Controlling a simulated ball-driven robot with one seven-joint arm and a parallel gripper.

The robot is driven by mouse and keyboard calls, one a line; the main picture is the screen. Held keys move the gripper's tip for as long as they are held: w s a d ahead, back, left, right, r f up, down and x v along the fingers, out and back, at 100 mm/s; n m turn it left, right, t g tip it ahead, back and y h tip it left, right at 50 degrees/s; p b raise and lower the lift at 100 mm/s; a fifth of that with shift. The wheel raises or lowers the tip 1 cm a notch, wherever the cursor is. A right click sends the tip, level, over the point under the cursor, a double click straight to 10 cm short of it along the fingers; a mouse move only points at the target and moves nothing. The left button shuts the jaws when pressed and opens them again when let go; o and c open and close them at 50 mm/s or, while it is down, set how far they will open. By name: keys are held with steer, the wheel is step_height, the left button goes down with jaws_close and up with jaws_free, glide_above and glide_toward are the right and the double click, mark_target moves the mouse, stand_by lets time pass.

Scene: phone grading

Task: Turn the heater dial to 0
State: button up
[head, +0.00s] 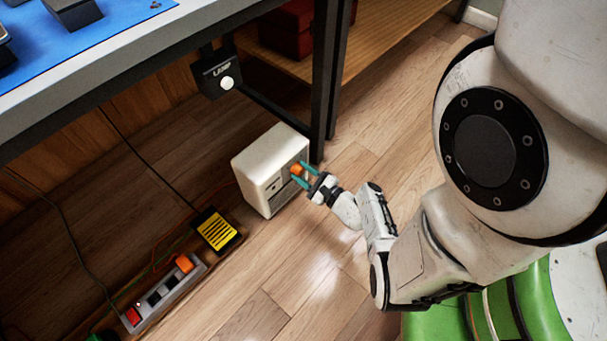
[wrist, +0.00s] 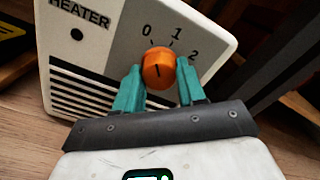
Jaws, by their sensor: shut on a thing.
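The white heater (head: 262,165) stands on the wood floor by the table leg. Its panel in the wrist view (wrist: 112,40) reads HEATER, with 0, 1 and 2 printed around the orange dial (wrist: 159,68). The dial's short dark mark looks nearly upright in the picture; I cannot tell exactly which number it lines up with. My gripper (wrist: 159,82) has its teal fingers on either side of the dial, shut on it. In the head view my gripper (head: 302,174) reaches the heater's front, where the orange dial (head: 296,170) shows between the fingers.
A lamp-labelled switch box (head: 217,75) hangs under the table. Floor at lower middle is clear.

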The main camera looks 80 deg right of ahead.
steer(key=shift+n, duration=0.7)
steer(key=o, duration=1.1)
steer(key=shift+c, duration=0.2)
